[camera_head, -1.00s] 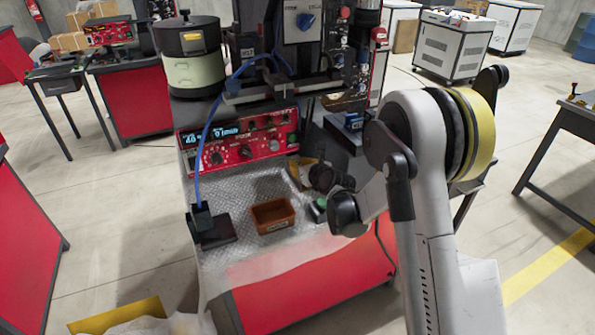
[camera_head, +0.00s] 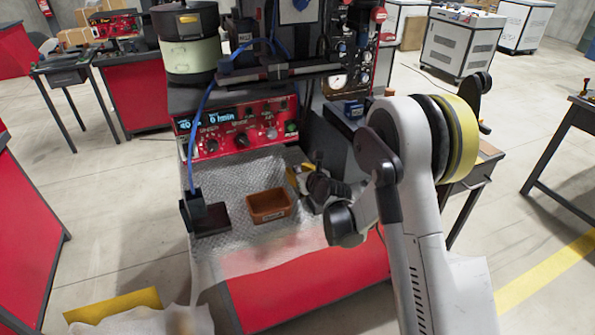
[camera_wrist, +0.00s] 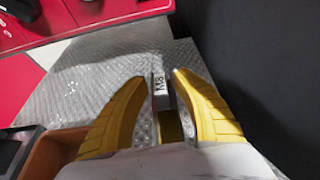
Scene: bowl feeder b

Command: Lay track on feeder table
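A small grey piece marked "M8" (camera_wrist: 160,88) lies between the yellow fingertips in the wrist view. It may be the track, but I cannot tell its full shape. My gripper (camera_wrist: 161,76) points down over the textured metal table top (camera_wrist: 90,70). Whether the fingers press on the piece or stand just apart from it is unclear. In the head view my gripper (camera_head: 297,178) is low over the right part of the feeder table top (camera_head: 232,252), right of a brown bin. The marked piece cannot be made out there.
The brown bin (camera_head: 270,205) stands mid-table. A black block with a blue cable (camera_head: 208,215) is to its left. The red control panel (camera_head: 240,128) and machine column close off the back. The front strip of the table is clear.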

